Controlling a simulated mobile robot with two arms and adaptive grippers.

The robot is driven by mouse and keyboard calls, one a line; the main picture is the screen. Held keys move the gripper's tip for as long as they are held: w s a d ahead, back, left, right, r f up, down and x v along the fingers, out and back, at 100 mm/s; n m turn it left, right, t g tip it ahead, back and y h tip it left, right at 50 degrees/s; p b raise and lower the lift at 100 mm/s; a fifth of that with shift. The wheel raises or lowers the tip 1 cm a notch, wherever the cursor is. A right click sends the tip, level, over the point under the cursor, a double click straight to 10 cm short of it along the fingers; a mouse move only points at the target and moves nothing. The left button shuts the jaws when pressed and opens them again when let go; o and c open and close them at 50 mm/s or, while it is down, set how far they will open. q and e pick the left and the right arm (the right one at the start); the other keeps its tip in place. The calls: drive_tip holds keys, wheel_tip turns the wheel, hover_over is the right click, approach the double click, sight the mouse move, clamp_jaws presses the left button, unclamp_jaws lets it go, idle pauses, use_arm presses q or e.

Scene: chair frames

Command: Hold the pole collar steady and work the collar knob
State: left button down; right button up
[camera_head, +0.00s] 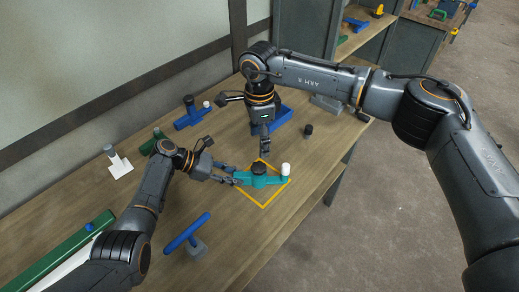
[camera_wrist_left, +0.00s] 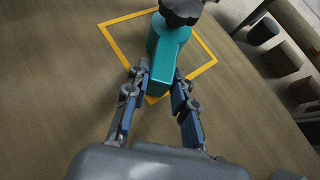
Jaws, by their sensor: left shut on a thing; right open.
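The teal pole collar (camera_head: 266,181) lies inside a yellow square outline on the wooden table. It carries a dark knob (camera_head: 259,168) and a white-capped post (camera_head: 286,170) at its right end. My left gripper (camera_head: 237,179) is shut on the collar's left end. In the left wrist view the fingers (camera_wrist_left: 160,88) lie on both sides of the teal body (camera_wrist_left: 165,50), and the dark knob (camera_wrist_left: 181,10) is cut off by the top edge. My right gripper (camera_head: 266,152) is open and points down just behind the knob, apparently apart from it.
The yellow outline (camera_head: 263,207) surrounds the collar. A blue-handled T-shaped piece (camera_head: 187,232) lies front left, and a white piece (camera_head: 119,165) further left. A blue piece with a black knob (camera_head: 191,115) and a blue tray (camera_head: 286,128) lie behind. A small black cylinder (camera_head: 308,131) stands right. The table's right front is bare.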

use_arm(q)
drive_tip(key=shift+a+f, duration=0.1)
drive_tip(key=shift+f, duration=0.15)
use_arm(e)
drive_tip(key=shift+r, duration=0.45)
use_arm(q)
drive_tip(key=c, duration=1.1)
unclamp_jaws()
drive_tip(key=shift+o, duration=0.3)
drive_tip(key=shift+w, duration=0.15)
use_arm(e)
drive_tip(key=shift+w+f, duration=0.15)
use_arm(q)
drive_tip(key=shift+r, duration=0.15)
drive_tip(key=shift+a+r, duration=0.15)
drive_tip(key=shift+a, duration=0.05)
drive_tip(key=v, duration=1.1)
drive_tip(key=shift+a, duration=0.25)
